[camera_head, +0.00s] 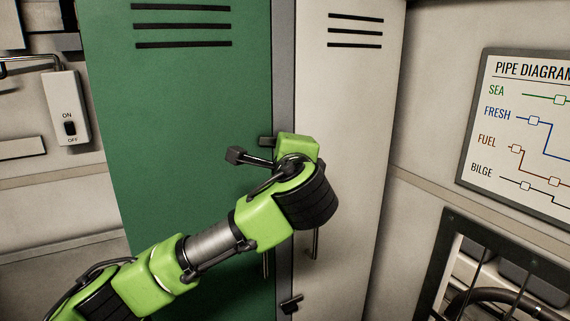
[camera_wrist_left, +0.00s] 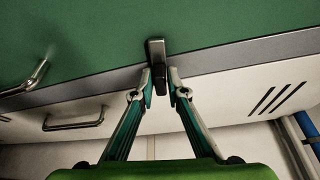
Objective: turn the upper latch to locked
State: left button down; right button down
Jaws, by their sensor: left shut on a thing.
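The upper latch (camera_head: 266,141) is a small dark bar at the grey strip between the green door and the white door. In the head view its left end lies across onto the green door; the rest is behind my left wrist. In the left wrist view the latch (camera_wrist_left: 155,50) stands square to the grey strip, reaching onto the green. My left gripper (camera_wrist_left: 161,82) is shut on the latch's near end, one finger on each side. In the head view its fingers are hidden behind my green and black wrist.
The lower latch (camera_head: 291,305) sits further down the grey strip. Door handles hang below my wrist, on the green door (camera_head: 265,264) and on the white door (camera_head: 315,243). A switch box (camera_head: 67,108) is at left and a pipe diagram (camera_head: 520,130) at right. The upper doors are clear.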

pick_arm(q)
jog(key=shift+f+n+t+b, duration=0.3)
jog(key=shift+n+t+b, duration=0.3)
jog(key=shift+n+b, duration=0.7)
jog(key=c, duration=2.1)
grip_release()
jog(key=shift+s, duration=0.1)
jog(key=s, duration=0.4)
jog(key=s+d, duration=0.1)
jog(key=s, duration=0.6)
jog(key=shift+s+d, duration=0.15)
jog(key=shift+s, duration=0.25)
